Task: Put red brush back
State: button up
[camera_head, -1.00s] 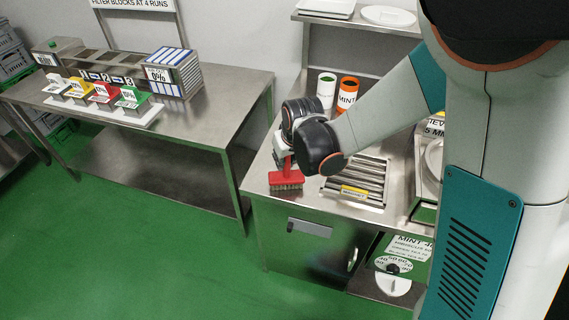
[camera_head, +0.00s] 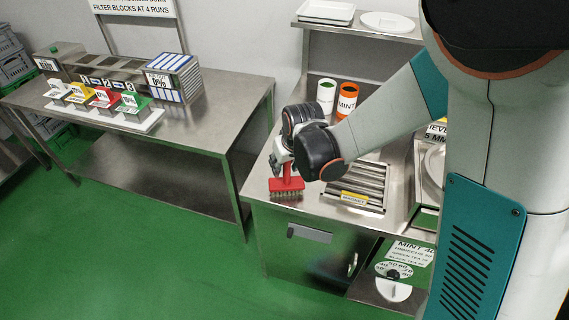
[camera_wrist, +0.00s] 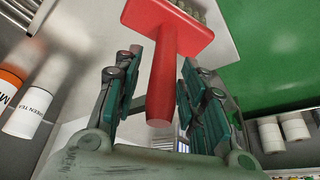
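The red brush (camera_head: 287,186) stands bristles down, handle up, on the front left corner of the steel counter (camera_head: 257,178). My gripper (camera_head: 284,166) is at its handle, coming from above and behind. In the wrist view the red brush (camera_wrist: 180,40) has its handle between the two fingers of my gripper (camera_wrist: 163,95). The fingers are apart, with a gap on both sides of the handle, so the gripper is open around it. Part of the handle is hidden by the gripper in the head view.
A roller grate (camera_head: 357,186) is set in the counter to the right. A green-marked can (camera_head: 326,96) and an orange mint can (camera_head: 347,99) stand behind. A separate steel table (camera_head: 215,105) with colored boxes is at the left. Green floor lies free in front.

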jog(key=p+v, duration=0.7)
jog(key=v, duration=0.4)
jog(key=shift+r, duration=0.25)
